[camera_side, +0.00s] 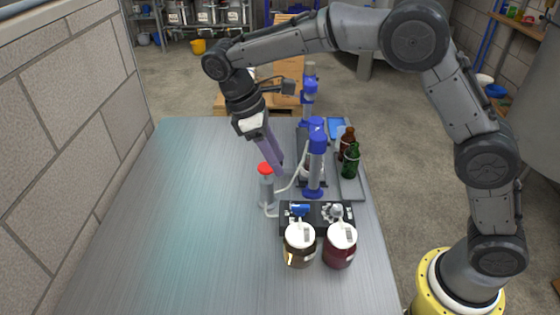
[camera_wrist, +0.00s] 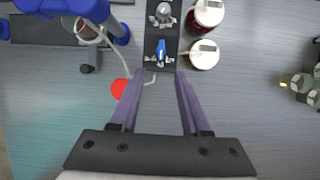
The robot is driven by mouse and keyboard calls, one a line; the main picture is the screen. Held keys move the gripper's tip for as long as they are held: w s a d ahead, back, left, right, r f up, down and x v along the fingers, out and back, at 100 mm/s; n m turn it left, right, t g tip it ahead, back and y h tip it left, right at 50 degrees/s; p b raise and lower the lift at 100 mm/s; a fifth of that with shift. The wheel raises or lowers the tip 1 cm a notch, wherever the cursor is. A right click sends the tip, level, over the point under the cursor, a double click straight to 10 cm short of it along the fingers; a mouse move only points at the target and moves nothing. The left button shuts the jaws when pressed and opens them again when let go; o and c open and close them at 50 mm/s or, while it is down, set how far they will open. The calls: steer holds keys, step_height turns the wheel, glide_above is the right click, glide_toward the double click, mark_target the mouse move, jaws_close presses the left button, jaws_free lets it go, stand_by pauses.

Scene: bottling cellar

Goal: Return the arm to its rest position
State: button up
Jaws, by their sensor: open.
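My gripper (camera_side: 279,174) hangs at a tilt over the middle of the metal table (camera_side: 180,230), its purple fingers just behind the red-capped grey cylinder (camera_side: 266,190) in the side view. In the wrist view my gripper (camera_wrist: 158,74) has its two fingers apart with only bare table and a bit of pale tubing between them, so it is open and empty. The red cap (camera_wrist: 119,88) shows just left of the left finger there. The side view does not show clearly how high the fingertips are.
A black valve block (camera_side: 318,217) with a blue handle (camera_wrist: 161,50) stands ahead, beside two white-lidded jars (camera_side: 300,252) (camera_side: 340,252). A blue-topped post (camera_side: 316,165) and pale tubing stand close by. Green and brown bottles (camera_side: 351,162) stand behind right. The table's left side is clear.

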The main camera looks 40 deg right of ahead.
steer(key=s+d+r+m+t+y, duration=0.1)
steer(key=s+d+r, duration=0.3)
steer(key=r, duration=0.2)
steer(key=s+d+r+m+t+y, duration=0.1)
steer(key=s+d+r+t, duration=0.1)
steer(key=s+d+r, duration=0.3)
steer(key=s+d+r+m+t, duration=0.2)
steer(key=s+d+m+t, duration=0.1)
steer(key=s, duration=0.5)
steer(key=s+f+m+t+y, duration=0.1)
steer(key=s+f+m+t, duration=0.1)
steer(key=s+f, duration=0.5)
steer(key=shift+m+t, duration=0.4)
steer(key=shift+m, duration=0.5)
